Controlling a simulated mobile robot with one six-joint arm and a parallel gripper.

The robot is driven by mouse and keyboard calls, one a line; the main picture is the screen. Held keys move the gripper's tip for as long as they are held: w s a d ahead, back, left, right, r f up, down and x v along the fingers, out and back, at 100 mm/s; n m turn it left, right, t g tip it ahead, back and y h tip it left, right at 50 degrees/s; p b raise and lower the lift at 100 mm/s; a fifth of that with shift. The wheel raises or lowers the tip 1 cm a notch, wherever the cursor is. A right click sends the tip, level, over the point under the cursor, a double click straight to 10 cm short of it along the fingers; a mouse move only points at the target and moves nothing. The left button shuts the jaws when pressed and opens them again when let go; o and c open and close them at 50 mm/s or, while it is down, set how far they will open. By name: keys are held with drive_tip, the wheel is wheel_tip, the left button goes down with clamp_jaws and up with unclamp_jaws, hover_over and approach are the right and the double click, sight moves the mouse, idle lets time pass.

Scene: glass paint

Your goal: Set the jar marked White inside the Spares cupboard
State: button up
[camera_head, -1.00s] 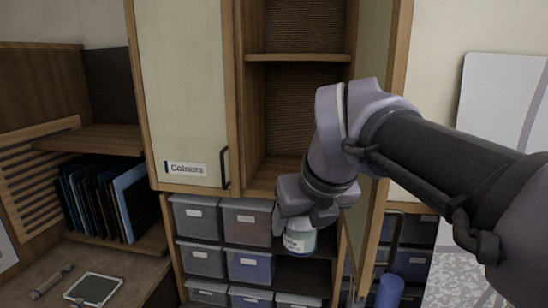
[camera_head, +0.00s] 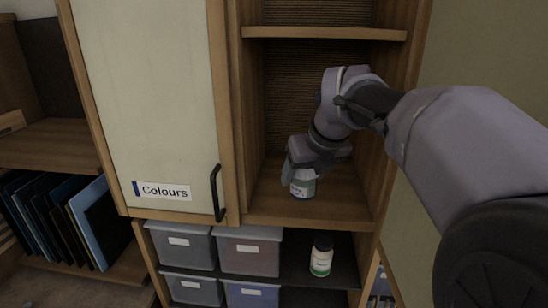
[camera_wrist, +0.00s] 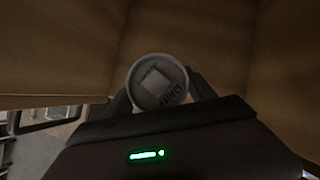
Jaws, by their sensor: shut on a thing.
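In the wrist view the jar's round grey lid (camera_wrist: 158,82) sits between the fingers, with blurred writing. The jar is upright inside the open cupboard (camera_head: 270,207), over its bottom board. I cannot tell whether it touches the board. The cupboard's door (camera_head: 470,60) stands open at the right. No Spares label shows.
The shut cupboard at the left is marked Colours (camera_head: 163,190) and has a black handle (camera_head: 217,193). Below, grey bins (camera_head: 250,252) stand beside another jar (camera_head: 321,258) with a dark lid and green-striped label. The bottom board around the held jar looks clear.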

sight(310, 180)
drive_tip(key=w+d, duration=0.1)
drive_tip(key=w+d+p, duration=0.1)
drive_tip(key=w, duration=0.1)
drive_tip(key=shift+w+d, duration=0.2)
drive_tip(key=f, duration=0.4)
drive_tip(key=shift+w, duration=0.25)
drive_tip(key=shift+s, duration=0.15)
drive_tip(key=o, duration=1.8)
drive_tip(key=shift+c, duration=0.2)
